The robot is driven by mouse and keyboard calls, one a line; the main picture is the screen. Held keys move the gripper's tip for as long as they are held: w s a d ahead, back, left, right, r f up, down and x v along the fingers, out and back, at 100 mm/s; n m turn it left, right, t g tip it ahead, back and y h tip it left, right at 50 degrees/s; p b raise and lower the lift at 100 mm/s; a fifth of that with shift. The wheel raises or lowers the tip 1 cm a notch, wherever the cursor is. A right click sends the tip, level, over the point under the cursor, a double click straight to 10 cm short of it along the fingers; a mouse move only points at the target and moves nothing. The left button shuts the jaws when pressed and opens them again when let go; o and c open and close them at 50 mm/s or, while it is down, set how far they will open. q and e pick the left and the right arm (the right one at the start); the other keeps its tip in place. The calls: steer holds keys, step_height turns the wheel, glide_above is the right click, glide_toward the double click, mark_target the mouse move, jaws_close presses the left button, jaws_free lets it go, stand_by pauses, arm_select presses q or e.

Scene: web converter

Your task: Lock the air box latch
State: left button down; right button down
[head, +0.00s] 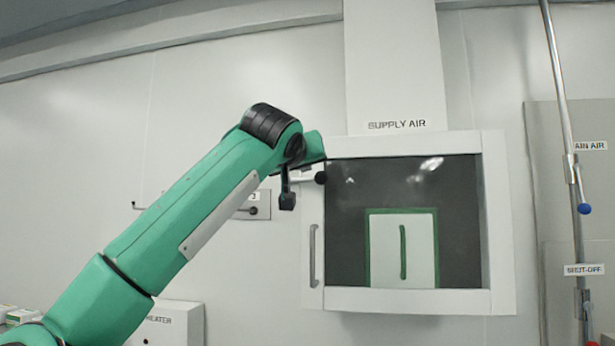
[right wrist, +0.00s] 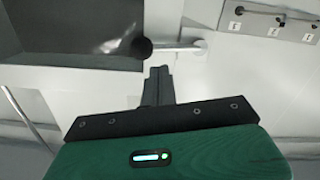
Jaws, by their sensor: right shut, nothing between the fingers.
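The air box (head: 500,220) is a white-framed wall box with a dark window, under the words SUPPLY AIR. Its latch (head: 303,176) is a short light lever at the upper left of the frame. The lever lies about level, its black ball knob (head: 321,178) pointing right over the window edge. In the right wrist view the latch (right wrist: 180,46) runs from a round pivot to the knob (right wrist: 146,47). My right gripper (head: 287,202) is shut and empty, just beside and below the lever. Its fingertips (right wrist: 159,70) are close to the lever; I cannot tell whether they touch.
A vertical door handle (head: 312,255) is on the box's left side. A small wall panel (head: 256,205) with a knob is left of the box. A vertical pipe with a blue-tipped lever (head: 584,208) stands at the right. A heater box (head: 178,325) is low at the left.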

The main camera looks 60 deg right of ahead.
steer(key=b+v, duration=0.2)
steer(key=v, duration=0.7)
steer(key=shift+a+b, duration=0.35)
steer(key=shift+b, duration=0.05)
